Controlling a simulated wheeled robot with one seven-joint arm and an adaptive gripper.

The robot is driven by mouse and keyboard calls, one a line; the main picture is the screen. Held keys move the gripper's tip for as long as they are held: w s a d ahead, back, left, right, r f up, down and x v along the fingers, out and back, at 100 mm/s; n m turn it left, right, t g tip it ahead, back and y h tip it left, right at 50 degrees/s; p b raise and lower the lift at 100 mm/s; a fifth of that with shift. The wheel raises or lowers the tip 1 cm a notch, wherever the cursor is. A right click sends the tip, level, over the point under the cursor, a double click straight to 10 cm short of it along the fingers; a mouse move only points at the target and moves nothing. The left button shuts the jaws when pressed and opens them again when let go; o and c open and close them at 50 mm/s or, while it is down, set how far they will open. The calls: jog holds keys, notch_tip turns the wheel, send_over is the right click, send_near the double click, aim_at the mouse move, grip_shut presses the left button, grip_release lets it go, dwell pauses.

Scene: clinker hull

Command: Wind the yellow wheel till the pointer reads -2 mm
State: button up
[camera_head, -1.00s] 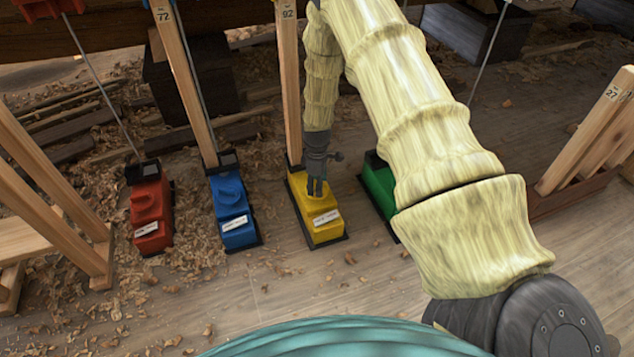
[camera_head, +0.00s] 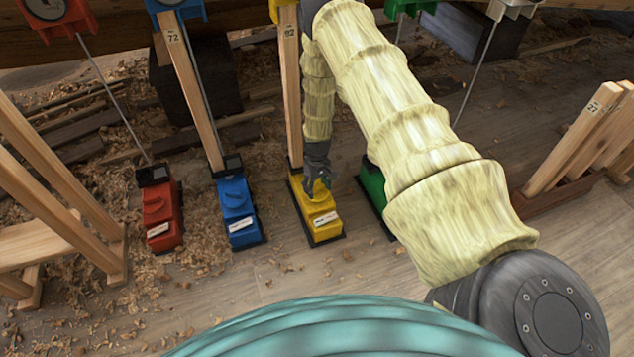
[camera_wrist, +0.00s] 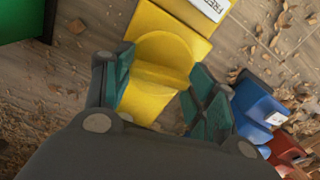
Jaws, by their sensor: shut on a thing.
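The yellow box (camera_head: 321,222) stands on the floor among the coloured boxes, with a white label on its front. Its yellow wheel, a round knob with a raised grip (camera_wrist: 163,68), shows in the wrist view between my fingers. My gripper (camera_head: 318,190) comes down onto the wheel from above; in the wrist view its two green-padded fingers (camera_wrist: 162,92) are shut on it, one on each side. In the head view my gripper hides most of the wheel. The yellow gauge (camera_head: 284,12) at the top edge is cut off, and its pointer cannot be read.
A blue box (camera_head: 236,212) and a red box (camera_head: 162,215) stand to the left. A green box (camera_head: 372,186) stands close on the right, partly behind my arm. Wooden posts rise behind the boxes. A wooden trestle (camera_head: 60,230) is at far left. Open floor lies in front.

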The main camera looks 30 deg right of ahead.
aim_at(317, 187)
jog(key=shift+m+p, duration=0.55)
jog(key=shift+m, duration=0.55)
jog(key=o, duration=1)
jog(key=shift+r, duration=0.15)
notch_tip(317, 187, up, 12)
jog(key=shift+f, duration=0.15)
jog(key=shift+c, duration=0.3)
